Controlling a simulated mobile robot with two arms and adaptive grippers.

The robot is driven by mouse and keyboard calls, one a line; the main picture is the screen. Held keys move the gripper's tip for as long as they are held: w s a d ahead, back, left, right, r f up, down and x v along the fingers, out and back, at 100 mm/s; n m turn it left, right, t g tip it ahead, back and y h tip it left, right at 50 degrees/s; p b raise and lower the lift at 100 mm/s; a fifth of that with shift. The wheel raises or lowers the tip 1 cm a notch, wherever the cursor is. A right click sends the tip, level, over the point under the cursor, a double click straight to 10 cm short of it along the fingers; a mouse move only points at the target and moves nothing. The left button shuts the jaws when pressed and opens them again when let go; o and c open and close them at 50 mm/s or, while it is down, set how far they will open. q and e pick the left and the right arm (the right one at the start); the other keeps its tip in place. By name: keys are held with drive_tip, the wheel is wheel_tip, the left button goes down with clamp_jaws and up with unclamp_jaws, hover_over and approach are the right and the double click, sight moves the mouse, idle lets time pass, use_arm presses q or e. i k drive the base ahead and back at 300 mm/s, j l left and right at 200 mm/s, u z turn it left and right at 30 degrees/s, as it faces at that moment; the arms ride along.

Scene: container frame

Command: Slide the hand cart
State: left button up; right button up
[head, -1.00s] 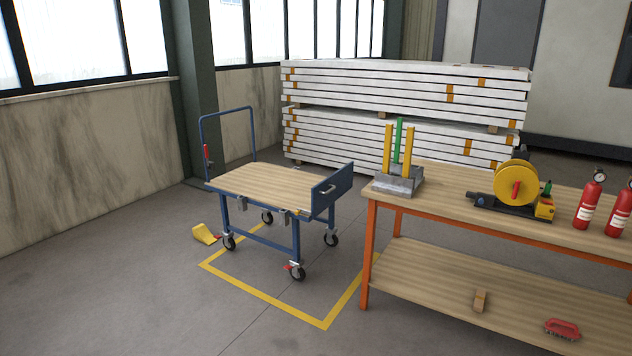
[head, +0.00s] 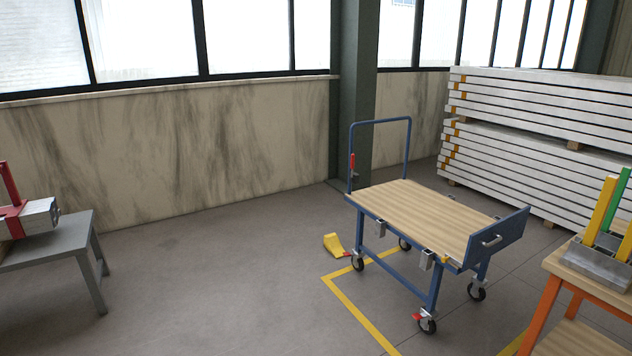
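The hand cart (head: 425,212) stands upright in the right half of the head view. It has a wooden deck, a blue frame, a tall blue push handle (head: 380,121) at its far left end and a blue end panel with a metal grip (head: 491,241) at its near right end. Black casters carry it, and a red lever shows at the near caster (head: 427,325). A yellow wedge (head: 335,245) lies on the floor beside the left caster; I cannot tell if they touch. Neither of my grippers is in view.
A yellow floor outline (head: 345,297) runs around the cart's wheels. A wooden workbench with orange legs (head: 540,315) stands close on the right. Stacked white beams (head: 545,125) are behind the cart. A grey table (head: 75,240) is at the left. The floor between is clear.

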sight(436, 224)
drive_tip(key=i+j+u, duration=0.25)
drive_tip(key=i+u, duration=0.2)
drive_tip(key=i, duration=0.4)
drive_tip(key=i+u, duration=0.5)
drive_tip(key=i, duration=0.4)
drive_tip(key=i+l+z, duration=0.25)
drive_tip(key=i, duration=0.5)
drive_tip(key=i+j+z, duration=0.25)
drive_tip(key=i, duration=0.5)
drive_tip(key=i+z, duration=0.25)
drive_tip(key=i, duration=0.5)
